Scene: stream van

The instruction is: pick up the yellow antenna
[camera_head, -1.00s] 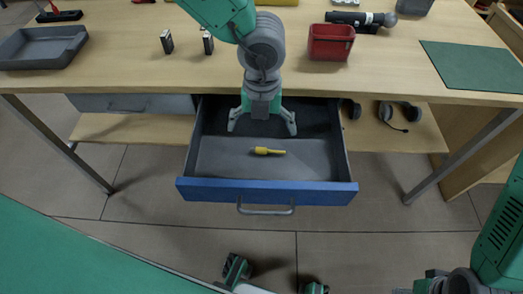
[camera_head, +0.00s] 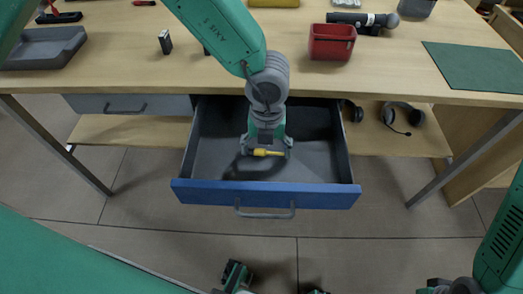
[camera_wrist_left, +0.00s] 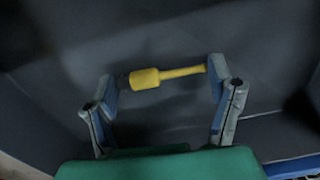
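The yellow antenna (camera_head: 265,152) lies crosswise inside the pulled-out blue-fronted drawer (camera_head: 266,195). My left gripper (camera_head: 266,150) is down in the drawer, with one finger at each end of the antenna. In the left wrist view, the antenna (camera_wrist_left: 168,76) spans lengthwise between the two fingers of the left gripper (camera_wrist_left: 163,88). Its thin right end meets the right finger; a dark bit lies between its thick left end and the left finger. The fingers are well apart, and whether they press on it is unclear.
The tabletop edge (camera_head: 400,94) overhangs the drawer's back. On top are a red bin (camera_head: 332,42), a microphone (camera_head: 365,19), a grey tray (camera_head: 42,47), a small battery-like block (camera_head: 165,42) and a green mat (camera_head: 475,65). Headphones (camera_head: 402,115) lie on the lower shelf at right.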

